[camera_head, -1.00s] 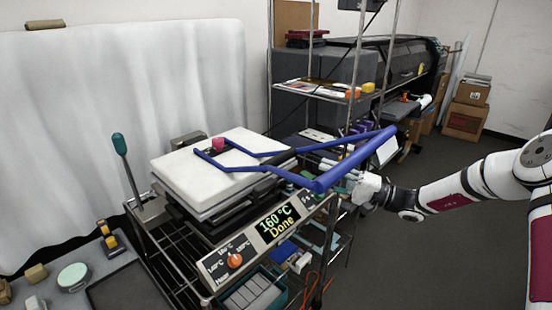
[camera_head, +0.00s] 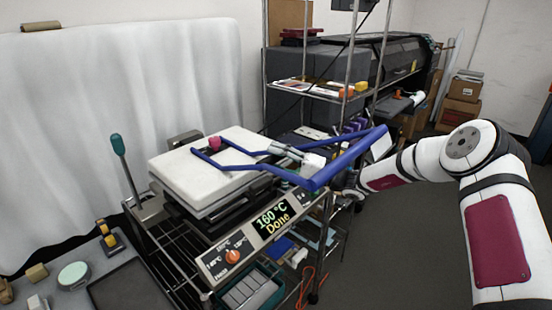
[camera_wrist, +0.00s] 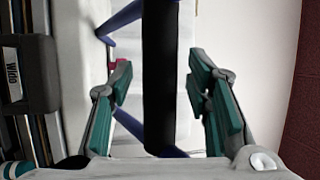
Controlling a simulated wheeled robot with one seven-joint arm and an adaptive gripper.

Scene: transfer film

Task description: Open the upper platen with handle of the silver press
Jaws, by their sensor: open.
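The silver press has a pale, thick upper platen (camera_head: 210,165) that lies level over its dark base. A blue handle (camera_head: 350,160) reaches out from the platen to the right and ends in a thick crossbar. My gripper (camera_head: 284,149) is at the handle, its fingers pointing toward the platen and partly behind the crossbar. In the wrist view, the teal-padded fingers stand apart on both sides of a dark bar (camera_wrist: 160,75), which looks like the crossbar. Gaps show between bar and pads. Blue side arms (camera_wrist: 150,130) show beyond it. The panel (camera_head: 265,225) reads 160 °C Done.
A lever with a green knob (camera_head: 117,145) stands left of the press. A wire rack (camera_head: 350,85) with supplies and a large dark printer (camera_head: 385,65) stand behind. A work surface (camera_head: 130,285) is at lower left. Floor at right is open.

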